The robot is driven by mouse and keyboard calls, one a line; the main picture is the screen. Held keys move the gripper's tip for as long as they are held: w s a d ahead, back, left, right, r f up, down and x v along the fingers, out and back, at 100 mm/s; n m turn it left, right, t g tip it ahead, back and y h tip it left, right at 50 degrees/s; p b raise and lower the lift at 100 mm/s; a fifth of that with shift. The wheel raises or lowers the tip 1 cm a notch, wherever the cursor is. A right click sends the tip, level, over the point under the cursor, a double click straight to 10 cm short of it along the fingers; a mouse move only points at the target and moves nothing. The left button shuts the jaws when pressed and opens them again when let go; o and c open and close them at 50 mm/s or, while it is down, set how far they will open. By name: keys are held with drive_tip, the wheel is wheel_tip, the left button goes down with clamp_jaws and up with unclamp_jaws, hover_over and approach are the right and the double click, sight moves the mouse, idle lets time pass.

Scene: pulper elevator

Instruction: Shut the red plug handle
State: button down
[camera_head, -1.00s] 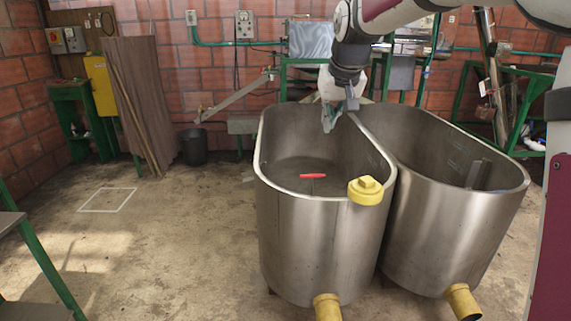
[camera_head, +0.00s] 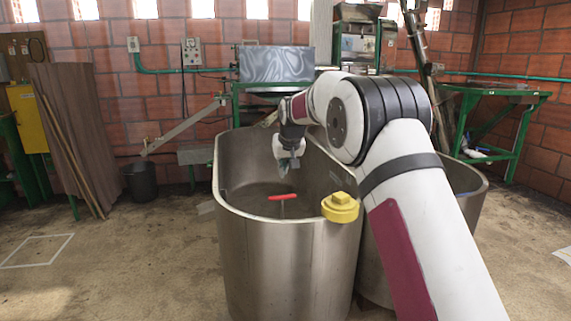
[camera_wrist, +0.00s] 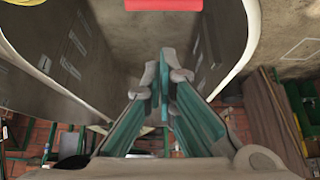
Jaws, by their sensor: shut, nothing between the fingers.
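The red plug handle (camera_head: 282,197) is a short bar on a thin stem inside the left metal tank (camera_head: 290,262). It lies almost level in the head view. In the wrist view the red handle (camera_wrist: 163,4) shows at the top edge, cut off by the frame, beyond my fingertips. My gripper (camera_head: 284,170) hangs inside the tank opening, above and apart from the handle in the head view. In the wrist view my gripper (camera_wrist: 166,68) has its fingers together with nothing between them. The plug below the handle is hidden by the tank wall.
A yellow cap (camera_head: 340,207) sits on the tank's front rim, right of the handle. A second metal tank (camera_head: 466,190) stands right, partly hidden by my arm. A black bucket (camera_head: 140,181) stands by the wall. The floor at left is mostly clear.

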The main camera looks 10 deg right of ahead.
drive_tip(key=f, duration=0.1)
drive_tip(key=f+b, duration=0.1)
drive_tip(key=f, duration=0.3)
drive_tip(key=shift+w, duration=0.4)
drive_tip(key=shift+s+f+b, duration=0.1)
drive_tip(key=shift+f+b, duration=0.2)
drive_tip(key=shift+f, duration=0.2)
drive_tip(key=shift+f, duration=0.2)
wheel_tip(320, 180, down, 11)
drive_tip(key=b, duration=0.3)
drive_tip(key=shift+s, duration=0.15)
drive_tip(key=shift+r, duration=0.15)
